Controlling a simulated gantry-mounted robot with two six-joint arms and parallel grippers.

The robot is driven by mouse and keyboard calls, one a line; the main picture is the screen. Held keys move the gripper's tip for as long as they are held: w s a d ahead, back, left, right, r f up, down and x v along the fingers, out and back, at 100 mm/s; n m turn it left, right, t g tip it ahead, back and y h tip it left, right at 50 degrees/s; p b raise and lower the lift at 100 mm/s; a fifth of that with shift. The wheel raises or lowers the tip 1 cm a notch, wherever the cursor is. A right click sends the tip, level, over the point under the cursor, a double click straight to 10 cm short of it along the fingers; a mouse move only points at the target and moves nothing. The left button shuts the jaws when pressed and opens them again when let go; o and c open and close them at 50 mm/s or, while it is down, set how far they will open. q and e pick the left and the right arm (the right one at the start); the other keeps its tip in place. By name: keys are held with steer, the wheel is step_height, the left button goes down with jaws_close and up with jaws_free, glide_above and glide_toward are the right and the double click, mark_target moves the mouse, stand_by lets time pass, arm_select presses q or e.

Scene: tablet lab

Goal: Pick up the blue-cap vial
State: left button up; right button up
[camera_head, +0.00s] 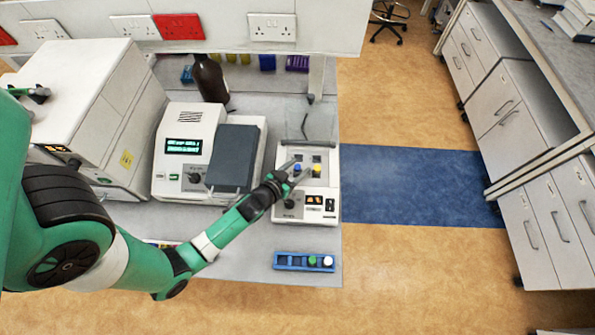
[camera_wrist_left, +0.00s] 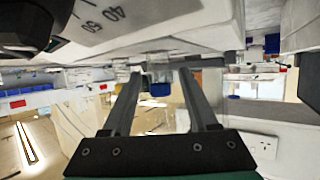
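The blue-cap vial (camera_head: 297,168) stands in the top of a small white instrument, next to a yellow-cap vial (camera_head: 317,169). Only its cap shows clearly in the head view. My left gripper (camera_head: 292,173) is over that instrument with its fingers at the blue cap. In the left wrist view, the two fingers (camera_wrist_left: 159,76) are spread apart. The blue cap (camera_wrist_left: 160,90) shows in the gap between them, with space on both sides. I cannot tell how far between the fingers the vial sits. My right gripper is not in view.
A blue rack (camera_head: 279,268) with a green-cap and a white-cap vial lies at the bench's front. A white instrument with a green display (camera_head: 185,146) and grey block (camera_head: 233,158) stands left. A brown bottle (camera_head: 210,78) stands behind. Some bare bench lies around the rack.

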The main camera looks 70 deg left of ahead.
mark_target(297, 167)
arm_select(q)
jaws_close()
steer(key=shift+r, duration=0.55)
step_height(297, 167, up, 3)
steer(key=shift+d+f+p, duration=0.1)
steer(key=shift+f+p, duration=0.1)
steer(key=shift+p, duration=0.5)
steer(key=s+d+r+p, duration=0.2)
steer(key=s+d+r, duration=0.6)
steer(key=d, duration=0.3)
steer(key=shift+d+r, duration=0.2)
steer(key=shift+r, duration=0.5)
